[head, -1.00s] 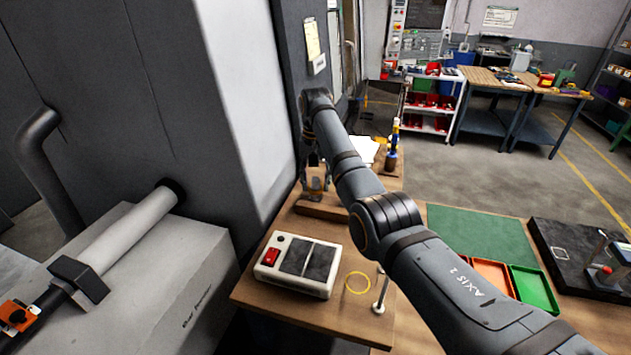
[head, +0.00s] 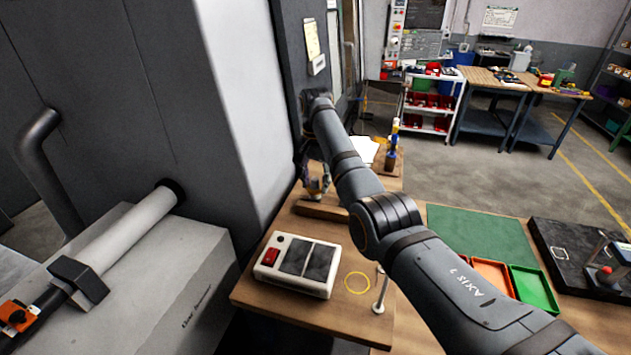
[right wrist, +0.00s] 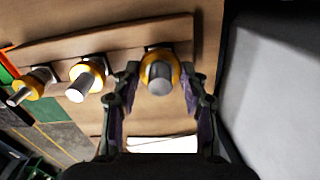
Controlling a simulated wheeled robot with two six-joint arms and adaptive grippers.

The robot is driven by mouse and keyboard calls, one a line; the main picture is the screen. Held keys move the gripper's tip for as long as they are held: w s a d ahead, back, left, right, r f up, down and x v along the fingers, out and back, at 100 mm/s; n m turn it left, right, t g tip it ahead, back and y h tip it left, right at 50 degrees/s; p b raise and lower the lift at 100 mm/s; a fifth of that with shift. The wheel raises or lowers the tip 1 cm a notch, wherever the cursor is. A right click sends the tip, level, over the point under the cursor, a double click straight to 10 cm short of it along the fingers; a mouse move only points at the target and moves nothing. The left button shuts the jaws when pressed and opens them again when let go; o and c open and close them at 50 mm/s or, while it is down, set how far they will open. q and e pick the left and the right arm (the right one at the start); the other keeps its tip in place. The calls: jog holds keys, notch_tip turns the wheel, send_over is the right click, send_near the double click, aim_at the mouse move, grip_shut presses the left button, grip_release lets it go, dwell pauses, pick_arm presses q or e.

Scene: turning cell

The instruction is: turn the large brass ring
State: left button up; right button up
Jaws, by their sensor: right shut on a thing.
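In the right wrist view, three brass rings with grey metal pins through their middles sit in a row on a wooden block (right wrist: 120,40). The large brass ring (right wrist: 174,64) is the rightmost. The middle ring (right wrist: 74,73) and the small ring (right wrist: 38,90) are to its left. My right gripper (right wrist: 159,82) is shut on the large ring, one finger on each side of it. In the head view my right gripper (head: 316,185) points down at the block (head: 322,209), and the rings are mostly hidden there. My left gripper is not in view.
A white control box (head: 298,264) with a red switch stands on the wooden table (head: 262,302), beside a yellow circle (head: 346,287) and a small metal post (head: 380,293). A grey cabinet wall (head: 250,110) rises close left of my right gripper. Orange (head: 492,274) and green (head: 535,289) trays lie right.

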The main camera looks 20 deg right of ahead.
aim_at(315, 179)
jog(key=shift+r, duration=0.1)
jog(key=o, duration=1.2)
jog(key=shift+a, duration=0.1)
jog(key=shift+c, duration=0.2)
notch_tip(315, 179, up, 12)
jog(key=shift+s, duration=0.1)
